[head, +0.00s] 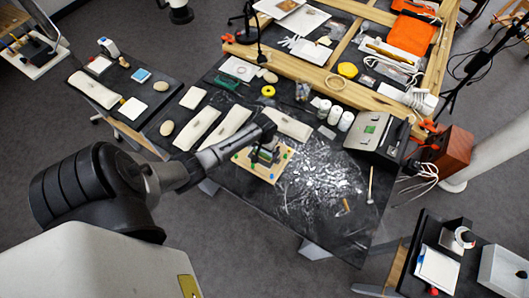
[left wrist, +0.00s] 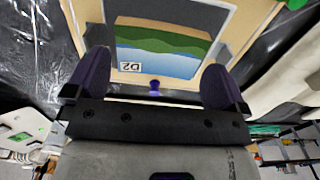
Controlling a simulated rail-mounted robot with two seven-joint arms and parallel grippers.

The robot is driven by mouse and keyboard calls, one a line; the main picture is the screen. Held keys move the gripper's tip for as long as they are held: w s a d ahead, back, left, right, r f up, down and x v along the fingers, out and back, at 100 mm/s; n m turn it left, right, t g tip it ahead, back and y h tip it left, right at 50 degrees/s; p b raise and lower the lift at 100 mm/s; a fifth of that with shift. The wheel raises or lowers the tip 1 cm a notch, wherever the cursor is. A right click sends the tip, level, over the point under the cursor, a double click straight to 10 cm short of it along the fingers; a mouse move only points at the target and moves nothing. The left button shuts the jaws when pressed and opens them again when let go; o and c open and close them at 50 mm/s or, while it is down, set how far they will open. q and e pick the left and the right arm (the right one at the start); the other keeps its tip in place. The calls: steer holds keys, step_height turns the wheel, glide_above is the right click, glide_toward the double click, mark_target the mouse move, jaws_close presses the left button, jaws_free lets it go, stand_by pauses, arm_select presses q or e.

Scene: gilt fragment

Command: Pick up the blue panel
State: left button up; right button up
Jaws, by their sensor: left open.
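My left gripper (head: 266,152) reaches over a wooden board (head: 246,167) with coloured pegs on the dark main table. In the left wrist view, my left gripper (left wrist: 153,70) is open, with its two dark purple fingers apart. Between and beyond them is a panel (left wrist: 165,62) with blue and green bands and a "D2" label, lying on the wooden board (left wrist: 262,12). A small purple knob (left wrist: 154,87) shows at its near edge. I cannot tell whether the fingers touch the panel. My right gripper is out of view.
White fragments (head: 320,178) are scattered right of the board. Long pale cushions (head: 224,128) lie behind and left of it. A grey case (head: 376,138) and white jars (head: 334,115) stand at the right. A wooden frame (head: 300,75) runs along the back.

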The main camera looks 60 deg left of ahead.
mark_target(264, 152)
arm_select(q)
steer(key=shift+f, duration=1.2)
steer(key=c, duration=0.6)
steer(key=shift+r, duration=0.15)
